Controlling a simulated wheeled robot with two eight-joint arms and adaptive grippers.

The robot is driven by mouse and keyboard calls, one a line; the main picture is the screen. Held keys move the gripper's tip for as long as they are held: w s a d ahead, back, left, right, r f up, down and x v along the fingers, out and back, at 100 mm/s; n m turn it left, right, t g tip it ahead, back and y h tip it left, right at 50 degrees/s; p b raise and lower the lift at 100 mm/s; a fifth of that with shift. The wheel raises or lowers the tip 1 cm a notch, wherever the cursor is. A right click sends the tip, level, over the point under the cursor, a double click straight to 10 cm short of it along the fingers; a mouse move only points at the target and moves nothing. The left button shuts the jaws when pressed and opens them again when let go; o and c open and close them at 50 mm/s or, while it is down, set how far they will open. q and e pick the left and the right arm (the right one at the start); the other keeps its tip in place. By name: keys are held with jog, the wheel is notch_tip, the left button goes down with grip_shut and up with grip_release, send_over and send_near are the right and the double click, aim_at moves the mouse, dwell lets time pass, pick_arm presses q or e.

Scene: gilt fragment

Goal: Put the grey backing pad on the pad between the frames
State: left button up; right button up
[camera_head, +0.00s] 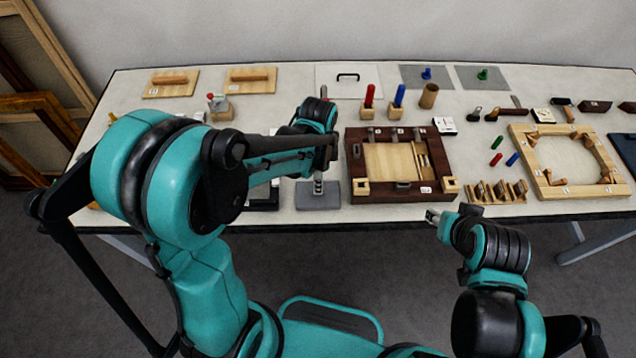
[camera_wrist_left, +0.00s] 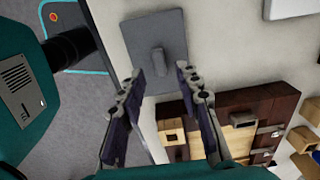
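A dark grey rectangular pad with a light grey upright grip (camera_head: 330,203) lies flat near the table's front edge, left of the dark brown frame (camera_head: 400,194). In the left wrist view the pad (camera_wrist_left: 174,28) shows whole with its grip in the middle. My left gripper (camera_wrist_left: 160,74) is open and empty, above the pad, its fingertips either side of the grip's near end and apart from it. In the head view my left gripper (camera_head: 318,178) points down over the pad. My right gripper (camera_head: 433,216) is off the table's front edge; its fingers are too small to read. A light wood frame (camera_head: 522,160) lies at right.
Between the frames are a wooden rack (camera_head: 497,192) and small red, green and blue cylinders; I cannot make out a pad there. Posts with red and blue handles (camera_head: 399,95) stand behind the dark frame.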

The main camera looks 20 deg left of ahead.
pick_arm(q)
notch_tip(320, 180, up, 8)
jog(key=p, duration=0.2)
jog(key=s+a+r+n+t, duration=0.5)
jog(key=s+n, duration=0.5)
jog(key=n, duration=0.4)
jog(key=shift+a+r+n+t, duration=0.15)
jog(key=shift+r+n+t, duration=0.25)
jog(key=shift+r+t, duration=0.6)
jog(key=shift+f, duration=0.1)
